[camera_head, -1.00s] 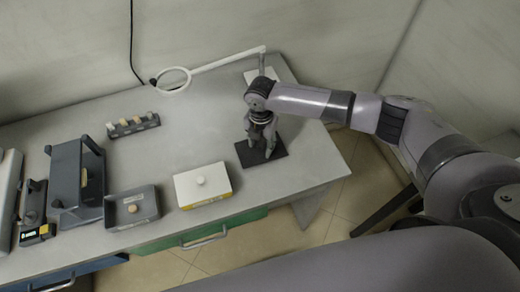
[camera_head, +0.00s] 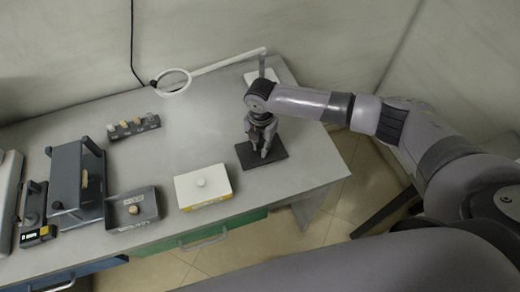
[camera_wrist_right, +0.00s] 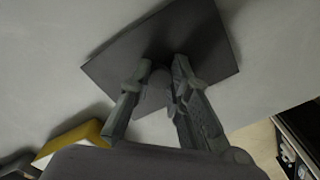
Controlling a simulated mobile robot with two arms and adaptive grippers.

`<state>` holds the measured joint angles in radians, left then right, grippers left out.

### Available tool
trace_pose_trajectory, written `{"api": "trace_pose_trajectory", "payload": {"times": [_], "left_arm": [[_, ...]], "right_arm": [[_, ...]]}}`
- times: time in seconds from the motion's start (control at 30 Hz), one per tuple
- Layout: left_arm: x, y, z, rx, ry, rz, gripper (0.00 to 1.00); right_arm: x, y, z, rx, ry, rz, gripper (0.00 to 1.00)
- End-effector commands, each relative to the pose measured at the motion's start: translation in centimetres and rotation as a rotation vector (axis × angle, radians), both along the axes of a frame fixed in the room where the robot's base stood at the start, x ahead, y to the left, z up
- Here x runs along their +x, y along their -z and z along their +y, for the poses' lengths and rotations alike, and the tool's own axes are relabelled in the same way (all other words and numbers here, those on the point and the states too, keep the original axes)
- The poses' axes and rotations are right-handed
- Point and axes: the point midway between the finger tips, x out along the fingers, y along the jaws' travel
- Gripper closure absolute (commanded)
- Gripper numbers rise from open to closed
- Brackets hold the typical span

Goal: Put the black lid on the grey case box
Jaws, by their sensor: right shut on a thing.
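The black lid (camera_head: 245,155) is a flat dark square lying on the right part of the grey table. It also fills the upper middle of the right wrist view (camera_wrist_right: 215,60), where a grey knob (camera_wrist_right: 157,90) stands on it. My right gripper (camera_head: 262,153) points down over the lid, with its fingers (camera_wrist_right: 155,82) shut on the knob. The grey case box (camera_head: 150,210) is an open, shallow dark grey tray near the table's front edge, with a small round pale-brown object (camera_head: 133,209) inside. My left gripper is in neither view.
A white-and-yellow box (camera_head: 184,190) with a pale knob stands between the case box and the lid. Further left are a dark grey device (camera_head: 66,180) and a small device with a display (camera_head: 35,234). Behind are a small rack (camera_head: 133,129) and a ring-ended arm (camera_head: 215,65).

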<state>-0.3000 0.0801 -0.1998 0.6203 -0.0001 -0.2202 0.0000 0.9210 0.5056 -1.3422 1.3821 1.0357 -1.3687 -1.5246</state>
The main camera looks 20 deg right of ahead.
Motion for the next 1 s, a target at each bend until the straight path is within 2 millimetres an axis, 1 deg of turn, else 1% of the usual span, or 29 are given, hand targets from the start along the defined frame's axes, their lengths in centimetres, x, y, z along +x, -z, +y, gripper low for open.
{"api": "trace_pose_trajectory", "payload": {"times": [0.03,0.2,0.63,0.73,1.0], "left_arm": [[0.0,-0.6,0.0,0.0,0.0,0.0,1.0],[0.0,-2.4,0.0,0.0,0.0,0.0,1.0],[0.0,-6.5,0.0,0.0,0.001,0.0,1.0],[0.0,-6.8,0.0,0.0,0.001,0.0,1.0],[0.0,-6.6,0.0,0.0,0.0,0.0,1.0]], "right_arm": [[0.0,-0.6,0.0,0.0,0.0,0.0,1.0],[0.1,-2.5,0.0,0.001,0.001,-0.001,1.0],[0.0,-6.7,0.0,0.001,0.0,-0.001,1.0],[0.0,-7.0,0.0,0.001,0.0,-0.001,1.0],[0.1,-6.9,0.0,0.001,0.0,-0.002,1.0]]}}
